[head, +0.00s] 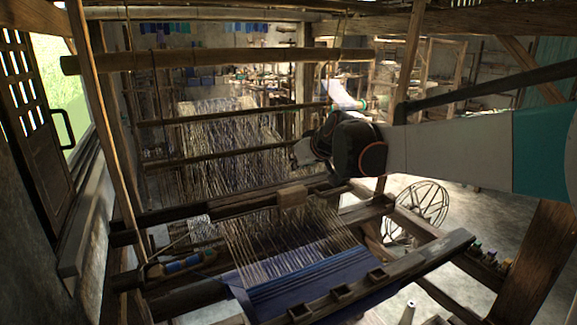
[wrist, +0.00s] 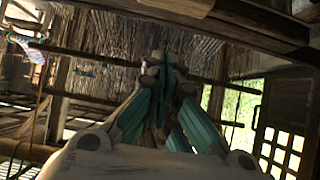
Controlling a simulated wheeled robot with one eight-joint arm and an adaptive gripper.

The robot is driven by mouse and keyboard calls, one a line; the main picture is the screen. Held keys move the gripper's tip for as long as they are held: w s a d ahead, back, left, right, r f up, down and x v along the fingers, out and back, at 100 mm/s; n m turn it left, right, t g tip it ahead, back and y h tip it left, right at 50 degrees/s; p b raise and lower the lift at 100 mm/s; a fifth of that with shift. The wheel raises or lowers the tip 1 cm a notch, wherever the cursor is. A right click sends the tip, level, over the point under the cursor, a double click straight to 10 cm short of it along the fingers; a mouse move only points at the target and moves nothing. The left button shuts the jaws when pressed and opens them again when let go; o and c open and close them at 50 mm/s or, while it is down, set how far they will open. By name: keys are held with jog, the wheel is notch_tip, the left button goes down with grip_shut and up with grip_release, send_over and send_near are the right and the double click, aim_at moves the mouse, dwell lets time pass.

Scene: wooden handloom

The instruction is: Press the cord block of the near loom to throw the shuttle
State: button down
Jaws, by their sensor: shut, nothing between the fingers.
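The near loom (head: 300,262) fills the lower middle of the head view, with pale warp threads running down to blue woven cloth. A small light-brown wooden block (head: 291,195), which looks like the cord block, sits on the dark crossbeam above the threads. My gripper (head: 303,152) is in the air above and slightly right of the block, apart from it in the picture. In the wrist view my gripper (wrist: 160,60) has its teal-sided fingers brought together, with nothing between them.
A round wooden pole (head: 215,61) spans the loom above. A wooden post (head: 410,50) stands behind my arm. A spoked wheel (head: 418,208) stands on the floor at right.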

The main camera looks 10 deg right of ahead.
aim_at(292, 189)
jog(key=f+b, duration=0.1)
jog(key=f, duration=0.1)
jog(key=w+f+b, duration=0.1)
jog(key=f+b, duration=0.1)
jog(key=w+f+b, duration=0.1)
jog(key=f, duration=0.1)
jog(key=shift+a+f+b, duration=0.1)
jog(key=shift+a+b, duration=0.2)
jog(key=shift+f, duration=0.5)
notch_tip(292, 189, up, 6)
jog(key=p, duration=0.4)
jog(key=shift+f, duration=0.35)
